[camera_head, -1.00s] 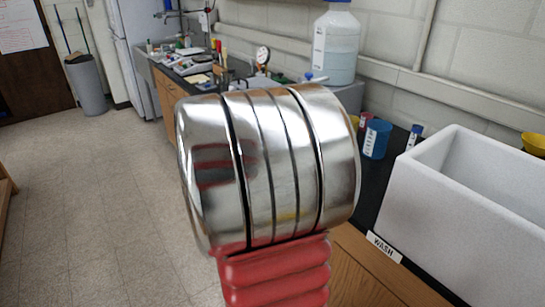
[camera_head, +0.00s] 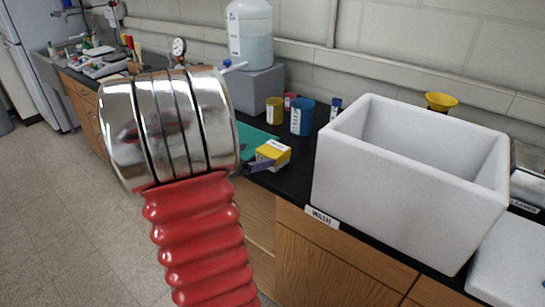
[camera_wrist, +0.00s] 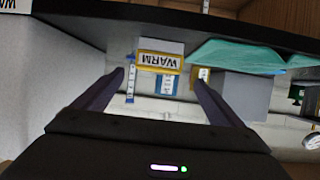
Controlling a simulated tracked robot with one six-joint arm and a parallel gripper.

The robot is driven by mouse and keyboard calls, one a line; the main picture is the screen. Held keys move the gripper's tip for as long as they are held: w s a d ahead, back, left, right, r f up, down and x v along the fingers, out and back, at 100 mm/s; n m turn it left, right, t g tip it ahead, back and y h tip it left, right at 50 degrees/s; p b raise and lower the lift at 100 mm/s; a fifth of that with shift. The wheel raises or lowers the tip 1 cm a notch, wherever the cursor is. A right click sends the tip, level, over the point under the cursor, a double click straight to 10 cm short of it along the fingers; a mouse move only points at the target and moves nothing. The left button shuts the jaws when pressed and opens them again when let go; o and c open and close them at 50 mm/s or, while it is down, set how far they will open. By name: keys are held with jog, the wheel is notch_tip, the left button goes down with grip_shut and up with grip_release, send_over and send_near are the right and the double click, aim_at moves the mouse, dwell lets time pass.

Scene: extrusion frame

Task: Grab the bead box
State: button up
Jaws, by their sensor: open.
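The bead box is most likely the small yellow-and-white box (camera_head: 273,152) on the black counter, left of the white tub. In the wrist view, which is upside down, a yellow-edged box (camera_wrist: 160,60) marked WARM shows beyond and between my fingers. My gripper (camera_wrist: 160,82) is open, its two dark fingers spread apart with nothing between the tips. In the head view a dark finger (camera_head: 259,166) shows at the box's lower left, and my arm hides the rest. I cannot tell whether it touches the box.
A white tub (camera_head: 400,170) stands right of the box, above a WASH label. A blue cup (camera_head: 302,118), a yellow cup (camera_head: 274,111) and a blue-capped tube (camera_head: 335,108) stand behind. A teal mat (camera_head: 250,138) lies to the left, with a grey block (camera_head: 252,92) behind it.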

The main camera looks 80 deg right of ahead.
aim_at(273, 152)
jog(key=shift+x, duration=2.65)
jog(key=shift+x, duration=2.65)
jog(key=shift+s+a+f, duration=0.1)
jog(key=shift+a, duration=0.05)
jog(key=shift+c, duration=0.2)
jog(key=c, duration=1.3)
